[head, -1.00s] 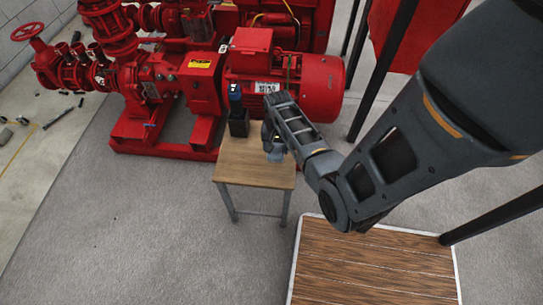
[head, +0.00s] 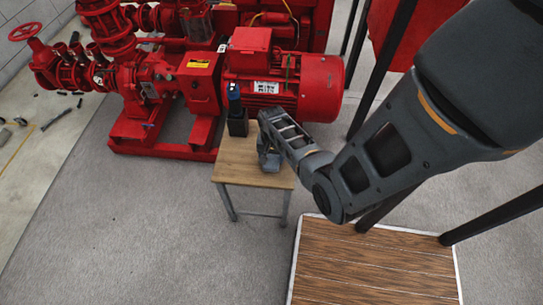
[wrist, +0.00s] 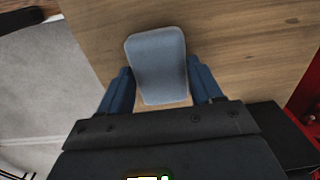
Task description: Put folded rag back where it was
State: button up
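The folded rag (wrist: 157,64) is a pale grey-blue, rounded pad. In the wrist view it lies between the two blue fingers of my gripper (wrist: 160,66), with its far end reaching past the fingertips. Both fingertips appear to meet its sides, so my gripper looks shut on it. The wooden top of the small table (head: 232,167) is behind the rag; whether the rag touches it I cannot tell. In the head view my gripper (head: 268,162) is over the right part of the table, and the rag is hidden by it.
A dark holder with a blue-topped item (head: 237,122) stands at the table's back edge. The red pumpset (head: 285,87) is close behind the table. A wooden-slatted platform (head: 375,262) is at the lower right. The tabletop's left front is clear.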

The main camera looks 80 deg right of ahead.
aim_at(272, 159)
jog(key=o, duration=0.4)
jog(key=shift+r, duration=0.15)
notch_tip(272, 159, up, 12)
jog(key=p, duration=0.2)
jog(key=s+a+r+n+t+h, duration=0.1)
jog(key=a+r+n+t+h, duration=0.2)
jog(key=a, duration=0.7)
jog(key=s+a+r+n+t+h, duration=0.1)
jog(key=s+a+r+n+t, duration=0.15)
jog(key=a+n, duration=0.5)
jog(key=s+a+r+n+t+y, duration=0.1)
jog(key=s+a+r+n+t, duration=0.1)
jog(key=r, duration=0.7)
jog(key=s+a+r+n+t+y, duration=0.1)
jog(key=s+a+r+n+t, duration=0.1)
jog(key=a+r+t, duration=0.2)
jog(key=s+a+r+n+t+y, duration=0.2)
jog(key=a+r, duration=0.6)
jog(key=r, duration=0.5)
jog(key=shift+s+a+r+n+t, duration=0.2)
jog(key=shift+s+r+n+t, duration=0.15)
jog(key=shift+t, duration=0.4)
